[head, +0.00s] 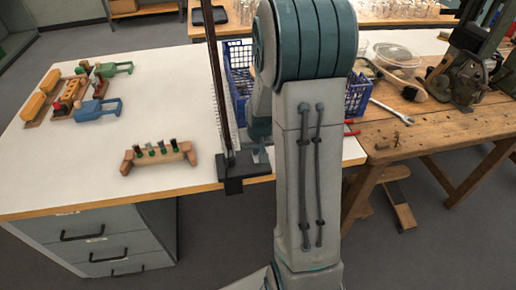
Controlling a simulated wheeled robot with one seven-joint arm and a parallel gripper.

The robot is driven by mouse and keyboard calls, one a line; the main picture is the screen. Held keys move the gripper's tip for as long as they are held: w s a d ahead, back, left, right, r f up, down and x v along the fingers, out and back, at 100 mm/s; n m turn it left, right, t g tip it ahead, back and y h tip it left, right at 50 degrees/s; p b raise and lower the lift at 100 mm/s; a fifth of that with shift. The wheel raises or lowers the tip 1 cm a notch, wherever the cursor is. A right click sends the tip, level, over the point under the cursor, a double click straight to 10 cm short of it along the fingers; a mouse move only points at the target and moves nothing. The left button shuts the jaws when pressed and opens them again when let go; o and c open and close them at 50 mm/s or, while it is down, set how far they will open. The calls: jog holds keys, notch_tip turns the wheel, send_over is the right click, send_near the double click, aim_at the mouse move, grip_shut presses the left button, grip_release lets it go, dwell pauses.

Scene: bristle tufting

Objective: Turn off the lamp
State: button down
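A tall, thin stand with a dark red-brown upright and a pale strip beside it (222,90) rises from a black clamp (243,176) at the front edge of the white table. It may be the lamp's arm, but no lamp head, shade or switch shows in the head view. My arm stands large in front, just right of the stand. Behind it, a small part of my gripper (261,154) seems to point down close to the clamp. Its fingers are mostly hidden, so I cannot tell whether they are open or touch anything.
A wooden workbench (450,125) with a wrench (393,111) and machine (465,65) stands right.

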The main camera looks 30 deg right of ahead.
jog(key=shift+s+a, duration=0.25)
jog(key=shift+s, duration=0.55)
jog(key=shift+r, duration=0.4)
jog(key=d+p+v, duration=0.1)
jog(key=p+v, duration=0.1)
jog(key=v, duration=1.1)
jog(key=shift+a, duration=0.5)
